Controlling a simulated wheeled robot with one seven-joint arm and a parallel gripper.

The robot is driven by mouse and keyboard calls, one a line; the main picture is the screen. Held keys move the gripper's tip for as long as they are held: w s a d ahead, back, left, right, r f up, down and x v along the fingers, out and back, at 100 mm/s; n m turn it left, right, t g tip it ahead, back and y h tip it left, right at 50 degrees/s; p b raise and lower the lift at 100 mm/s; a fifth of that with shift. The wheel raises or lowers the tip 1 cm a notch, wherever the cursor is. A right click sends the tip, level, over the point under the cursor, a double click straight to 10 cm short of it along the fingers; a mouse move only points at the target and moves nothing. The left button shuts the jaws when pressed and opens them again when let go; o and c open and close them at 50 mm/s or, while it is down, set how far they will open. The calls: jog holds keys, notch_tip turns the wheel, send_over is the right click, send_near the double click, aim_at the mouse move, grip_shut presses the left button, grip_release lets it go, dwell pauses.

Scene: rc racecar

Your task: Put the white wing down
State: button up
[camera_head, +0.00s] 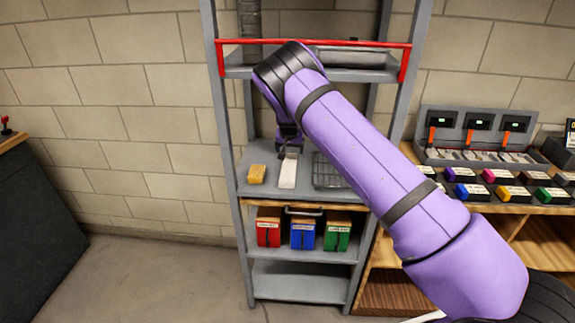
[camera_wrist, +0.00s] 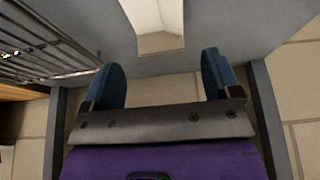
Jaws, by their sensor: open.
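The white wing (camera_head: 288,174) lies on the middle grey shelf (camera_head: 262,190), with one narrow end toward the shelf's front. It also shows in the wrist view (camera_wrist: 158,22) at the top centre, partly cut off by the frame edge. My gripper (camera_head: 290,153) is over the shelf at the wing's far end in the head view. In the wrist view my gripper (camera_wrist: 160,68) is open, with its two blue fingers apart and nothing between them. The wing shows beyond the fingertips, with a gap between it and each finger.
A yellow sponge-like block (camera_head: 257,174) lies left of the wing. A dark wire rack (camera_head: 328,171) stands to its right and shows in the wrist view (camera_wrist: 45,42). Red, blue and green boxes (camera_head: 302,232) fill the shelf below. A red-edged shelf (camera_head: 330,43) is above.

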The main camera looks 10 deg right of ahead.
jog(key=s+a, duration=0.1)
jog(key=s, duration=0.3)
jog(key=s+a, duration=0.1)
jog(key=s, duration=0.2)
jog(key=s+a, duration=0.1)
jog(key=s, duration=0.3)
jog(key=shift+s+a+r, duration=0.15)
jog(key=shift+s+a, duration=0.15)
jog(key=shift+a, duration=0.1)
jog(key=shift+r, duration=0.1)
